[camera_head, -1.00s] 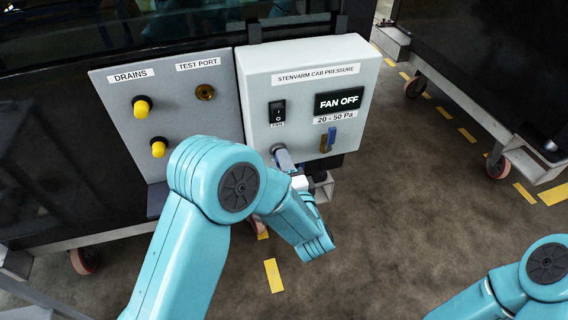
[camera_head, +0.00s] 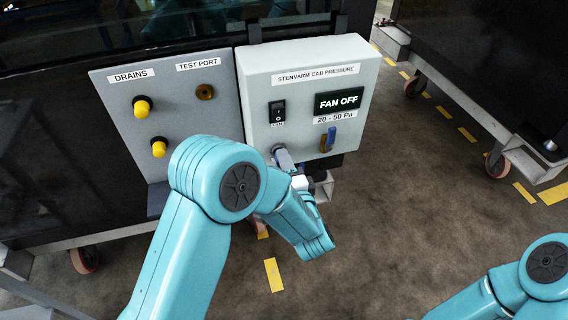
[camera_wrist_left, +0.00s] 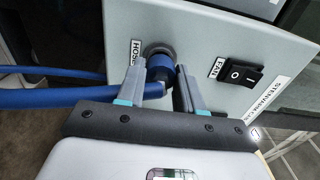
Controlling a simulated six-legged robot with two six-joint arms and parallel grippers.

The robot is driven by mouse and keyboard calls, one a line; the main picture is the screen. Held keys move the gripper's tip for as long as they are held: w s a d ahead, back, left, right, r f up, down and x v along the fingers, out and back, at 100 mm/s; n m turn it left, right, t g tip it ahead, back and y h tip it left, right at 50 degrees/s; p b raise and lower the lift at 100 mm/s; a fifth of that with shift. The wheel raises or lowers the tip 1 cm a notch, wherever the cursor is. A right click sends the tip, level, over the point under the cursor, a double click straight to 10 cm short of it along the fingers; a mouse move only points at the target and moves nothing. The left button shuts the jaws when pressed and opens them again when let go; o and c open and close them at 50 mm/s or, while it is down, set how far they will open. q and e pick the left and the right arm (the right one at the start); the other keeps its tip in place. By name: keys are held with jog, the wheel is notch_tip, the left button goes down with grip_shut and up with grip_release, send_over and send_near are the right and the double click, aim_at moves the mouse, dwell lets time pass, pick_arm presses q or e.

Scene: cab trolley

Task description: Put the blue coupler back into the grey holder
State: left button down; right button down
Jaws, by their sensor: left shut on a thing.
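The blue coupler (camera_wrist_left: 159,69) is between the fingers of my left gripper (camera_wrist_left: 161,84), at the round dark port (camera_wrist_left: 157,51) beside the HOSE label. Its blue hose (camera_wrist_left: 60,97) runs off to the left. The gripper is shut on the coupler; whether the coupler is fully seated on the port cannot be told. In the head view my left gripper (camera_head: 284,160) is at the lower left corner of the control box, mostly hidden by my arm. A grey bracket (camera_head: 323,187) below the box may be the holder; I cannot tell. My right gripper is out of view.
The control box (camera_head: 257,70) carries a fan switch (camera_head: 277,112), a FAN OFF display (camera_head: 339,101) and a blue-handled brass fitting (camera_head: 328,140). A grey panel (camera_head: 115,95) with yellow drain caps stands left. Open floor (camera_head: 420,200) lies right.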

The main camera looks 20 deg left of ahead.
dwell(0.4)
pick_arm(q)
jog(key=shift+w+a, duration=0.3)
jog(key=shift+w, duration=0.1)
dwell(0.5)
jog(key=c, duration=0.6)
grip_release()
jog(key=shift+c, duration=0.2)
